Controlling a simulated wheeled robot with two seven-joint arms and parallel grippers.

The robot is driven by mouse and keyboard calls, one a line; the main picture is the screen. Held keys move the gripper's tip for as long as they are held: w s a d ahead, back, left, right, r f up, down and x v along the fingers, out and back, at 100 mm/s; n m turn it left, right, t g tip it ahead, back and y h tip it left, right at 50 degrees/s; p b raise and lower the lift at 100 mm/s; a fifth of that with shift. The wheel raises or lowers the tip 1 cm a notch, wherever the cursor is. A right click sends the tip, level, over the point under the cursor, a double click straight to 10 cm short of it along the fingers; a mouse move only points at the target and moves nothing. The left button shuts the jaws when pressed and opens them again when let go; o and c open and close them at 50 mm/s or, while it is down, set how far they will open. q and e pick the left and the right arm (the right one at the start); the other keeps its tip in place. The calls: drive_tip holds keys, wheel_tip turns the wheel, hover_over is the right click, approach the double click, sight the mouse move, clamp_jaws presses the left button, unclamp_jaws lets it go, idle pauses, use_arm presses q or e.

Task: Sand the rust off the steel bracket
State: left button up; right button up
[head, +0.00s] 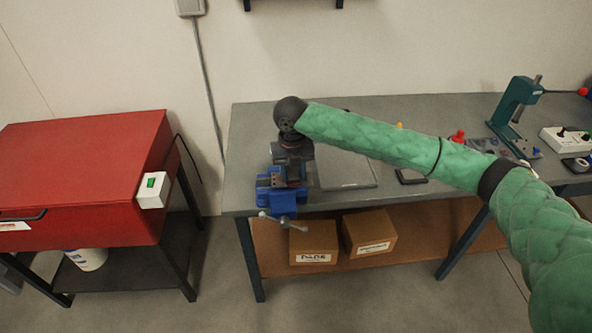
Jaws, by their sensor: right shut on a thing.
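A blue vise (277,203) is fixed at the front left edge of the grey workbench, its handle hanging over the front. My right gripper (291,177) points down directly over the vise jaws. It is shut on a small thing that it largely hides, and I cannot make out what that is. The steel bracket cannot be told apart here; the gripper and wrist cover the top of the vise. I cannot see any rust from this view. My left gripper is not in view.
The workbench (240,150) holds a grey flat plate (345,172) right of the vise, partly under my arm. A green press (516,105) and a white switch box (565,139) stand further right. Cardboard boxes (313,240) sit on the shelf. A red cabinet (80,180) stands left, across a gap.

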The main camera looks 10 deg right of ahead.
sight(278, 181)
drive_tip(key=shift+a, duration=1.35)
drive_tip(key=shift+s+a+r+p, duration=0.1)
drive_tip(key=shift+a+p, duration=0.4)
drive_tip(key=shift+a, duration=1.35)
drive_tip(key=shift+r, duration=0.1)
wheel_tip(278, 181, up, 6)
drive_tip(key=p, duration=0.4)
drive_tip(key=shift+p, duration=0.3)
drive_tip(key=shift+d+r, duration=0.1)
drive_tip(key=shift+r+p, duration=0.95)
drive_tip(key=shift+r, duration=0.45)
